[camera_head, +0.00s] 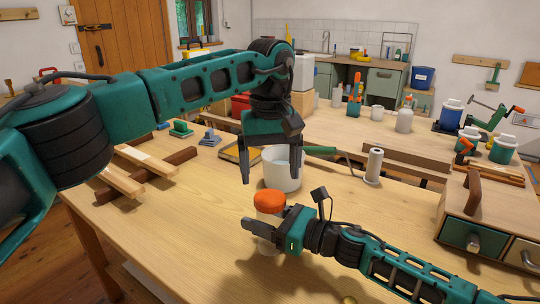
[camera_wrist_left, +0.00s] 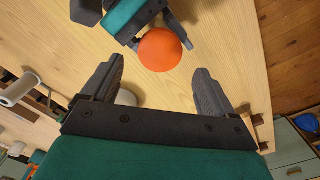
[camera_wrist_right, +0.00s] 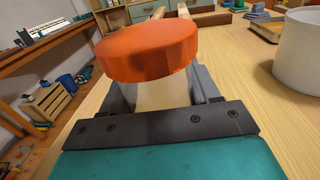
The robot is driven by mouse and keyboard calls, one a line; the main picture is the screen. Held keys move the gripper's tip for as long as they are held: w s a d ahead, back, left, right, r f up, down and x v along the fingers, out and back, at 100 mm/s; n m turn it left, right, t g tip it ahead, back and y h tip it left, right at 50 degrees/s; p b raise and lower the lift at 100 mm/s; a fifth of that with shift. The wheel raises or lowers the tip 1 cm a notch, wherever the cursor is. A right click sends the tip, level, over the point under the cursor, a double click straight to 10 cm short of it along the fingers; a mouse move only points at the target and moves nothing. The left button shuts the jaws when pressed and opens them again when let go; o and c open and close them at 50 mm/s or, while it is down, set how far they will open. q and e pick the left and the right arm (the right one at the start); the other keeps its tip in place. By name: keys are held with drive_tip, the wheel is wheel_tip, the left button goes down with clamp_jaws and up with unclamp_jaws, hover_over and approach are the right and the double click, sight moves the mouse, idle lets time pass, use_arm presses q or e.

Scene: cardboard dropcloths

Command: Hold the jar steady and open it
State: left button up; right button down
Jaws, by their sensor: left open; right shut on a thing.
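The jar (camera_head: 268,214) stands on the wooden table with its orange lid (camera_head: 269,200) on top. My right gripper (camera_head: 262,228) is shut around the jar's body from the right, below the lid. In the right wrist view the lid (camera_wrist_right: 148,48) sits above the pale jar body (camera_wrist_right: 163,94) between the fingers. My left gripper (camera_head: 272,163) is open and empty, pointing down, above and behind the jar. In the left wrist view the lid (camera_wrist_left: 160,49) lies beyond the open fingertips (camera_wrist_left: 160,80), apart from them.
A white pot (camera_head: 281,172) stands just behind the jar. A paper towel roll (camera_head: 374,165) is to its right, and a wooden drawer box (camera_head: 490,222) is at the right edge. Wooden bars (camera_head: 147,175) lie at the left. The table front is mostly clear.

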sight(270, 197)
use_arm(q)
drive_tip(key=shift+f, duration=2.8)
drive_tip(key=shift+c, duration=0.3)
